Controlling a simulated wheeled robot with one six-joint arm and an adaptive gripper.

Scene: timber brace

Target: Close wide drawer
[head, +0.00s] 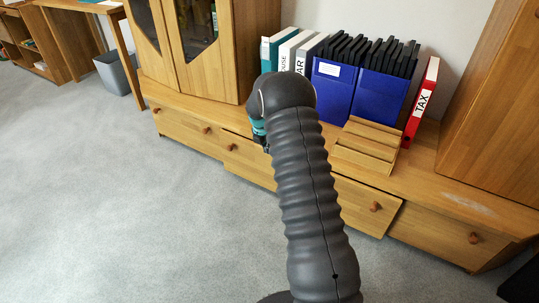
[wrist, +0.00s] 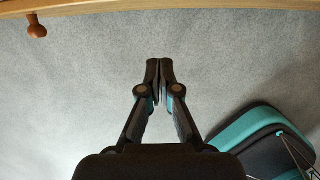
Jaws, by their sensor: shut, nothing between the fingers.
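The wide drawer (head: 355,200) is in the middle of the low wooden cabinet in the head view. Its front stands out from the neighbouring fronts, clearly at its right end, so it is partly open. It has a round wooden knob (head: 376,207) at the right and another knob (head: 229,147) at the left. My arm hides the middle of the front. In the wrist view my gripper (wrist: 160,62) is shut and empty over the carpet, apart from a wooden edge (wrist: 200,4) with a knob (wrist: 37,27) at the top. In the head view my arm mostly hides the gripper.
The left drawer (head: 180,128) and right drawer (head: 450,232) look shut. Binders, blue file boxes (head: 333,90), a red TAX binder (head: 421,103) and a wooden tray (head: 362,150) stand on the cabinet. Grey carpet (head: 120,210) in front is clear. A bin (head: 117,74) stands back left.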

